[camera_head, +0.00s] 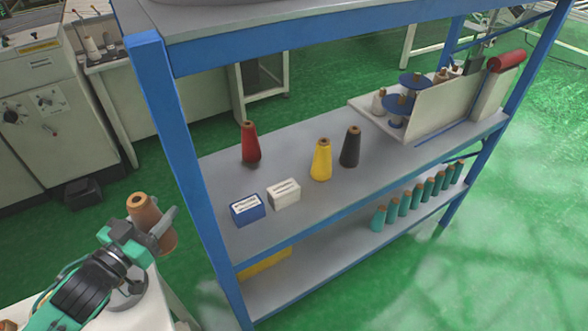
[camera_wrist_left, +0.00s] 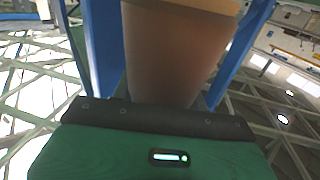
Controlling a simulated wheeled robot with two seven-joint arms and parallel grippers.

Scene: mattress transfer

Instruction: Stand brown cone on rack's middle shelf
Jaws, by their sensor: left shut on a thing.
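The brown cone (camera_head: 147,215) is held by my left gripper (camera_head: 158,230) at the lower left of the head view, left of the rack's front left post and apart from it. It stands nearly upright. In the left wrist view the brown cone (camera_wrist_left: 175,55) fills the middle, close to the camera. The rack's middle shelf (camera_head: 290,215) is grey with a blue frame. It bears a red cone (camera_head: 250,145), a yellow cone (camera_head: 321,160) and a black cone (camera_head: 350,147). My right gripper is not in view.
A blue box (camera_head: 247,209) and a white box (camera_head: 284,193) lie at the shelf's left front. A white panel with spools (camera_head: 440,110) fills its right end. Several teal cones (camera_head: 404,201) stand on the lower shelf. The blue post (camera_head: 180,170) is right of the held cone.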

